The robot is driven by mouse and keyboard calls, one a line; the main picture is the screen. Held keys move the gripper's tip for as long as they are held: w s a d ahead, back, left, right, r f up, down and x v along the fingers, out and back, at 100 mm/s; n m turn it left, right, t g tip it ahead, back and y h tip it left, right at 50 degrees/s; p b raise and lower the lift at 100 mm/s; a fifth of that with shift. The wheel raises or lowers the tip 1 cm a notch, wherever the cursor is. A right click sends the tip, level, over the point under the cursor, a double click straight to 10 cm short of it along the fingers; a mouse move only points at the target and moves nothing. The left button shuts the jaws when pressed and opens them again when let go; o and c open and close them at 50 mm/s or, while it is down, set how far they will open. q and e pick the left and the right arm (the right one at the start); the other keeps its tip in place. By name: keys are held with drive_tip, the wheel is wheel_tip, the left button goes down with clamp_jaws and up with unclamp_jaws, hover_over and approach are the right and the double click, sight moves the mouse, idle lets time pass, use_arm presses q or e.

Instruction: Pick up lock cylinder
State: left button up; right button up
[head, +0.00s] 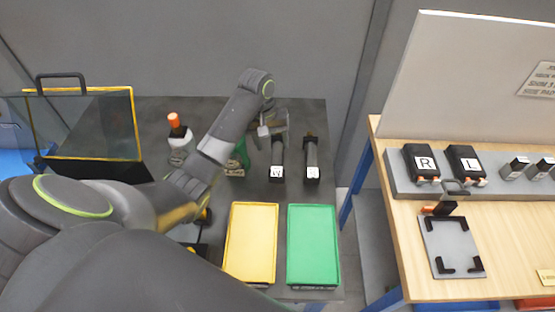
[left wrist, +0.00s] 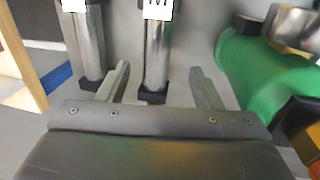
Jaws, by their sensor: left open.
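Two upright-lying dark and steel cylinders with white letter labels lie side by side on the dark table, a left one (head: 277,160) and a right one (head: 312,158). I take these to be lock cylinders; I cannot tell which one is meant. My left gripper (head: 272,128) is over the far end of the left cylinder. In the left wrist view, my open left gripper (left wrist: 160,85) has its fingers on either side of that cylinder (left wrist: 156,50), with a visible gap to each. The other cylinder (left wrist: 90,45) is outside the fingers. My right gripper is not in view.
A green-bodied tool (left wrist: 265,75) lies close beside the left gripper. A bottle with an orange top (head: 179,140) and a yellow-framed case (head: 80,122) stand left. Yellow (head: 250,243) and green (head: 313,245) trays lie in front. A wooden bench (head: 385,150) stands right.

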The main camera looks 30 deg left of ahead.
sight(277, 154)
use_arm(q)
drive_tip(key=shift+d+f, duration=0.15)
drive_tip(key=shift+f, duration=0.35)
drive_tip(key=f, duration=0.2)
drive_tip(key=d+f+p, duration=0.1)
drive_tip(key=f, duration=0.1)
drive_tip(key=shift+w+f, duration=0.15)
drive_tip(key=shift+f, duration=0.3)
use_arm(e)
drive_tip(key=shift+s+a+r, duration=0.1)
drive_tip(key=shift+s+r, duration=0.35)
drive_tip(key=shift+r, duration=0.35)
use_arm(q)
drive_tip(key=shift+c, duration=0.3)
clamp_jaws()
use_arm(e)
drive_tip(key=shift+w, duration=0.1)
use_arm(q)
drive_tip(key=shift+w, duration=0.1)
drive_tip(key=shift+w+r, duration=0.15)
drive_tip(key=shift+r, duration=0.05)
